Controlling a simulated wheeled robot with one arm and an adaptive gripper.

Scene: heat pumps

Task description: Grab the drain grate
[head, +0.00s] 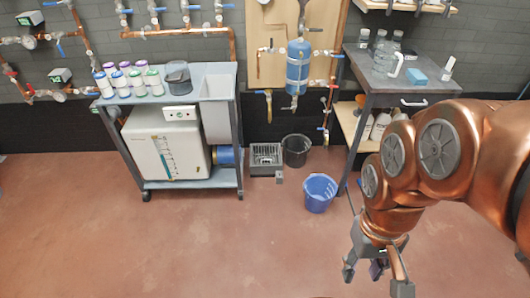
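A grey metal unit with a slatted, grate-like top (265,156) stands on the floor against the back wall, between the left bench and a black bucket. It looks like the drain grate, but it is too small to be sure. My gripper (376,279) hangs low at the lower right, in front of and to the right of the grate and well apart from it. Its fingers are spread and point down. A small dark purple part shows between them; I cannot tell whether it belongs to the gripper.
A black bucket (296,150) stands right of the grate, and a blue bucket (320,193) stands nearer. A wheeled bench (220,83) with cans and a white unit is at left. A grey-topped table (390,84) is at right. The red floor (180,245) in front is clear.

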